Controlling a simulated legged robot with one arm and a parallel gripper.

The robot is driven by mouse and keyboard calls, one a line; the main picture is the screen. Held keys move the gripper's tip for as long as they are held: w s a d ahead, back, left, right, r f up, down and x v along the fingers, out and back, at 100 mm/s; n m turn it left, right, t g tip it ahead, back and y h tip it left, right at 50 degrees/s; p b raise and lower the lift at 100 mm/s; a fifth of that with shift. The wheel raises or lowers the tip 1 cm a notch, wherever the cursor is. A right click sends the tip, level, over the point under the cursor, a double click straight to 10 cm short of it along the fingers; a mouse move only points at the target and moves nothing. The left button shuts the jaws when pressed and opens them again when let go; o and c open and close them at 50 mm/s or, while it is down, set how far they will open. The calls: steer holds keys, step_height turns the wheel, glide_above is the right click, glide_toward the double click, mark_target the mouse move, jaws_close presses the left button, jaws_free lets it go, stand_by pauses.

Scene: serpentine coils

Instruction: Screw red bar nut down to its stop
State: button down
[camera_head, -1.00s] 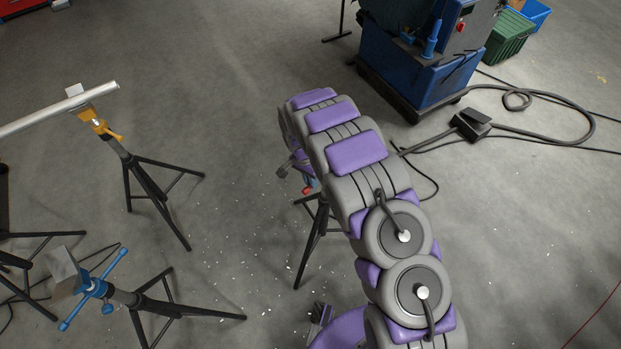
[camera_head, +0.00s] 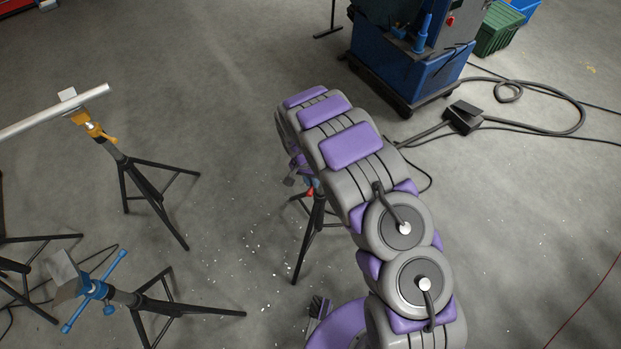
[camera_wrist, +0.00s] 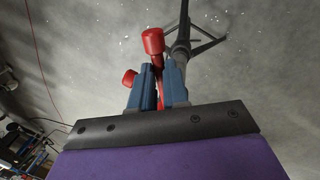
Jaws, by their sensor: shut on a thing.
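The red bar nut shows in the wrist view as a red bar (camera_wrist: 153,41) with a thick rounded end up top and a second red end (camera_wrist: 129,77) to the left. My gripper (camera_wrist: 159,76) is shut on the bar between its two blue-grey fingers. A grey post on a black tripod stand (camera_wrist: 183,40) runs just behind the bar. In the head view my arm hides most of the gripper and nut; only a small red part (camera_head: 310,191) shows beside the top of the middle tripod stand (camera_head: 317,220). The nut's thread and stop are hidden.
A stand with an orange head (camera_head: 94,128) carries a pale pipe (camera_head: 55,113) at left. A stand with a blue handle (camera_head: 97,290) is at lower left. A blue machine (camera_head: 408,75) stands at the back, with a pedal and cable (camera_head: 463,117) on the floor.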

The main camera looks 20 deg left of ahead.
steer(key=c, duration=1.1)
jaws_free()
steer(key=a+r, duration=0.1)
steer(key=r, duration=0.4)
steer(key=a+r+p, duration=0.1)
steer(key=r, duration=0.5)
steer(key=a+r+p, duration=0.1)
steer(key=r, duration=0.5)
steer(key=shift+w+a, duration=0.2)
steer(key=shift+a, duration=0.1)
steer(key=shift+c, duration=0.3)
